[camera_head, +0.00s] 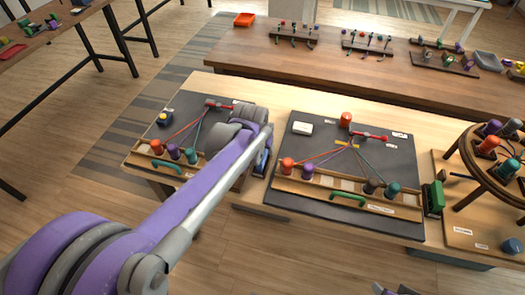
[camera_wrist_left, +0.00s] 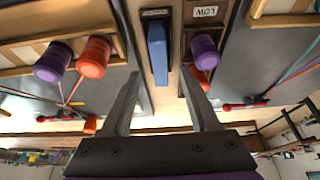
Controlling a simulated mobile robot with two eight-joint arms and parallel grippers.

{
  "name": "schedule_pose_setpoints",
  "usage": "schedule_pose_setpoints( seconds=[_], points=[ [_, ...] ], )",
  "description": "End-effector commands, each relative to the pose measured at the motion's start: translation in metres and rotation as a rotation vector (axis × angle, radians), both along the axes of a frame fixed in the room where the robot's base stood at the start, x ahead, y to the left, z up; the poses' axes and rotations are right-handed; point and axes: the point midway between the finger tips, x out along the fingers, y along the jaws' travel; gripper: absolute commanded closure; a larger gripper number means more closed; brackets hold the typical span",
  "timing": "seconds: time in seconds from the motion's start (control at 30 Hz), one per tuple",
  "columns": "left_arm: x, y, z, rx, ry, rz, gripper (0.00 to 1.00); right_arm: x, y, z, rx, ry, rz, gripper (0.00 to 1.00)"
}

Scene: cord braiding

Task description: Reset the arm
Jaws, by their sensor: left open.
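My left arm reaches from the lower left of the head view to the gap between two dark braiding boards, the left board (camera_head: 185,108) and the right board (camera_head: 300,150). Its wrist hides part of the left board. In the left wrist view my left gripper (camera_wrist_left: 159,75) is open, with nothing between its fingers. A blue block (camera_wrist_left: 157,50) shows beyond the fingertips. Orange (camera_wrist_left: 94,58) and purple (camera_wrist_left: 53,62) spools stand to one side, and another purple spool (camera_wrist_left: 205,48) to the other. A small grey and purple part of my right arm shows at the bottom edge of the head view.
Colored cords run from spools to red clamps (camera_head: 370,136) on both boards. A round wooden stand (camera_head: 480,160) with several spools is at the right. Floor is clear in front.

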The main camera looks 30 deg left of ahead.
Motion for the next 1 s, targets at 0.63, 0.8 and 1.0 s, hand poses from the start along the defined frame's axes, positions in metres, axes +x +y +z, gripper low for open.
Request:
schedule_pose_setpoints(
  seconds=[0.63,0.8,1.0],
  points=[
    [-0.024,-0.007,0.054,0.000,-0.001,-0.003,0.38,0.002,0.000,0.008,0.000,-0.003,0.000,0.43],
    [-0.058,-0.031,0.058,0.001,-0.015,-0.050,0.38,0.004,0.000,0.017,0.000,-0.007,0.000,0.43],
    [-0.131,-0.072,0.049,0.005,-0.046,-0.146,0.38,0.008,0.000,0.035,0.000,-0.016,0.000,0.43]
  ],
)
